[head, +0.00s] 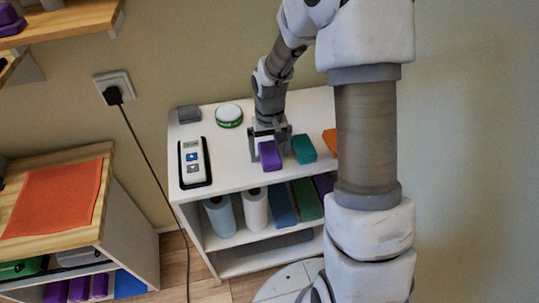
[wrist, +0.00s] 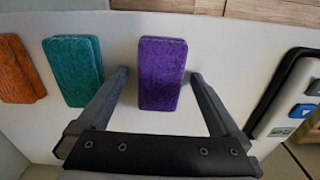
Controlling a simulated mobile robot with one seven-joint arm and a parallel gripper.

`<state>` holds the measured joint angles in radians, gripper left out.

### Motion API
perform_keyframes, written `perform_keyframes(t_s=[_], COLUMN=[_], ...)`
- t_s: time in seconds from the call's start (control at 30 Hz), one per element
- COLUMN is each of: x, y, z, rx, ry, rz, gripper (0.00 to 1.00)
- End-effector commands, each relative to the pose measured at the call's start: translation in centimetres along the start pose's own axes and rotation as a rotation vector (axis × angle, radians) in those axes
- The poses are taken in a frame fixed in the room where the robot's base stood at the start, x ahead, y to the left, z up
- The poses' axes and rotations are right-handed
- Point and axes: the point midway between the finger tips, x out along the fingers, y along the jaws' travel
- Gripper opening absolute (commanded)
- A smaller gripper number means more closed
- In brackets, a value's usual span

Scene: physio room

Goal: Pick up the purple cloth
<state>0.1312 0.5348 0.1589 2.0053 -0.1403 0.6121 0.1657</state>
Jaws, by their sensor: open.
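The purple cloth (head: 269,155) is a small folded block lying on the white shelf unit's top (head: 226,177). In the wrist view the purple cloth (wrist: 162,72) stands between my gripper's two fingers, with a gap on each side. My gripper (head: 268,140) is open, directly over or around the cloth; I cannot tell how far down the fingers reach. In the wrist view my gripper (wrist: 158,78) shows both fingers apart and holding nothing.
A teal folded cloth (wrist: 73,70) lies close beside the left finger, and an orange one (wrist: 20,70) beyond it. A remote on a black tray (head: 193,163), a green-rimmed round tin (head: 229,115) and a grey box (head: 188,114) also stand on the top.

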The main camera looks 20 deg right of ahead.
Motion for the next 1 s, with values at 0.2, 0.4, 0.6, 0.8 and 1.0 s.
perform_keyframes(t_s=[0.2, 0.4, 0.6, 0.8, 1.0], x=[-0.1, -0.1, -0.1, -0.1, -1.3], y=[0.0, 0.0, 0.0, 0.0, 0.0], z=[0.0, 0.0, 0.0, 0.0, -0.1], rx=[0.0, -0.001, -0.001, -0.001, -0.001], ry=[0.0, 0.0, 0.001, 0.001, 0.004], rz=[0.0, 0.0, 0.0, 0.0, 0.001], gripper=[0.78, 0.42, 0.12, 0.12, 0.12])
